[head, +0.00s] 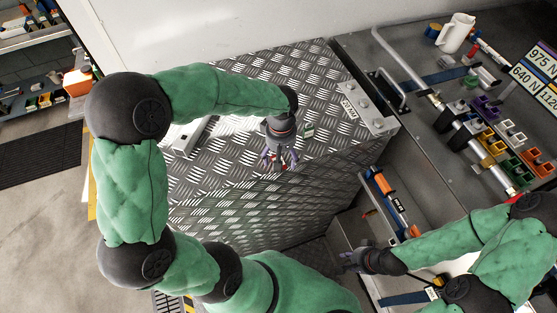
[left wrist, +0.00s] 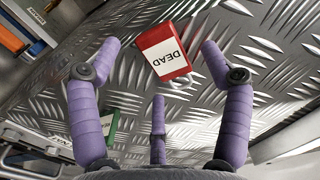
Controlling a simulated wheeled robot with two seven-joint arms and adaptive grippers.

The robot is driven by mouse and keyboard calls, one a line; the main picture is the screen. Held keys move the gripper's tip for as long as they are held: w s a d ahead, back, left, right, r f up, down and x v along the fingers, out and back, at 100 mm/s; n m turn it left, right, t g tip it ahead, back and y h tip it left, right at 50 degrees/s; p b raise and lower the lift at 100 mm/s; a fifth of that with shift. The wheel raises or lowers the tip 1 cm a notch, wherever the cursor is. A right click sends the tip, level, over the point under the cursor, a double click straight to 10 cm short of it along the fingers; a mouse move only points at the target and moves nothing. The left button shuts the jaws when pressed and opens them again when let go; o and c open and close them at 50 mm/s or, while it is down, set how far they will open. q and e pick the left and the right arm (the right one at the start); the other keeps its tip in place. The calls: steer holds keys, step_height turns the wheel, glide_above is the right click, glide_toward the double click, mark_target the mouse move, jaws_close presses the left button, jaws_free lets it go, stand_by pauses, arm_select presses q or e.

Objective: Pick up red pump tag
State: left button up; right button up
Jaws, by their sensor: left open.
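In the head view my left gripper (head: 279,160) is over the near edge of the metal box and hides the tag. My right gripper (head: 348,261) is at the lower right beside the box; its finger opening is unclear.
The diamond-plate box (head: 235,200) fills the middle. A green tag (left wrist: 108,122) lies on its top, left of the red tag in the wrist view.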

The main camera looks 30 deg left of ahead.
arm_select(q)
steer(key=shift+f, duration=0.15)
steer(key=c, duration=1.2)
